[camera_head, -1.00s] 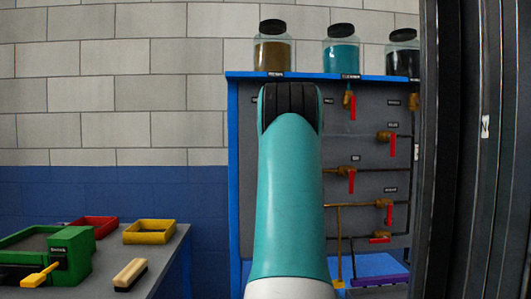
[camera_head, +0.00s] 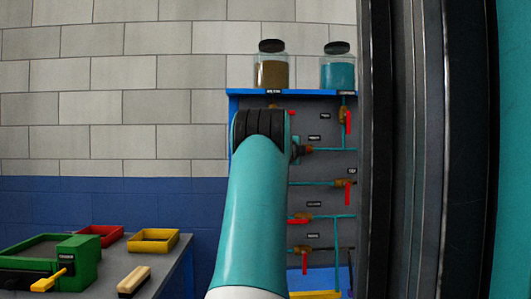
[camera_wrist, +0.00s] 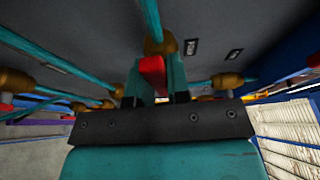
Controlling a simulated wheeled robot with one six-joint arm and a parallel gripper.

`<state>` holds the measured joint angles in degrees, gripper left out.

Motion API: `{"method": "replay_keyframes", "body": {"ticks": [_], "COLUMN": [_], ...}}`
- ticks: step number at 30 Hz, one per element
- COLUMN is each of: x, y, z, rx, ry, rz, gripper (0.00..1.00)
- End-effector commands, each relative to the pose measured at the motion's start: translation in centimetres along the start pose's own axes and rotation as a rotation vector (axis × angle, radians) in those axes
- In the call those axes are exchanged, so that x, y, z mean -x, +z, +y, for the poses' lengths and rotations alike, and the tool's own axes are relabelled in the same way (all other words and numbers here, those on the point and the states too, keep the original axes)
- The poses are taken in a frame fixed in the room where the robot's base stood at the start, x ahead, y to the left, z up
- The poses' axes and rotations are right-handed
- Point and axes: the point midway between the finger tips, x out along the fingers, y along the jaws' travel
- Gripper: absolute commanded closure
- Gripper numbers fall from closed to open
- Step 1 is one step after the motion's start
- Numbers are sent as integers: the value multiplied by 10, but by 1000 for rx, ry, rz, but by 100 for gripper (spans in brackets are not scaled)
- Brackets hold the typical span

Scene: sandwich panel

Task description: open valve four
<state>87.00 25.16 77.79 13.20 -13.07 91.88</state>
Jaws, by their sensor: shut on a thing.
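My gripper (camera_wrist: 154,84) is shut on a red valve handle (camera_wrist: 152,65) in the wrist view, with a finger on each side of it. The handle sits on a brass valve body (camera_wrist: 160,45) with a teal pipe above it. In the head view my teal arm hides much of the left of the grey panel (camera_head: 325,170). Other red-handled valves show there, one under the teal jar (camera_head: 346,118), one lower (camera_head: 346,188) and one near the bottom (camera_head: 304,258). The small labels are too blurred to read, so I cannot tell the held valve's number.
A brown-filled jar (camera_head: 271,72) and a teal-filled jar (camera_head: 338,73) stand on the blue shelf. A dark upright (camera_head: 400,150) covers the right side. A table at lower left holds a green box (camera_head: 85,255), red and yellow trays (camera_head: 153,240) and a brush (camera_head: 133,281).

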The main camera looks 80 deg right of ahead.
Motion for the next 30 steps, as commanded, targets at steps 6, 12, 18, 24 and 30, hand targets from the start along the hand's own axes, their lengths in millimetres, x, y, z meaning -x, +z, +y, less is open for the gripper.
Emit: {"method": "replay_keyframes", "body": {"ticks": [6,12,18,24,30], "x": [0,0,0,1,2], "y": [-4,-3,-3,0,1], "z": [-1,-1,-1,-1,-1], "rx": [-29,-35,-36,-34,-33], "ry": [14,15,14,14,13], "rz": [11,10,8,3,0], "gripper": [100,100,80,57,57]}}
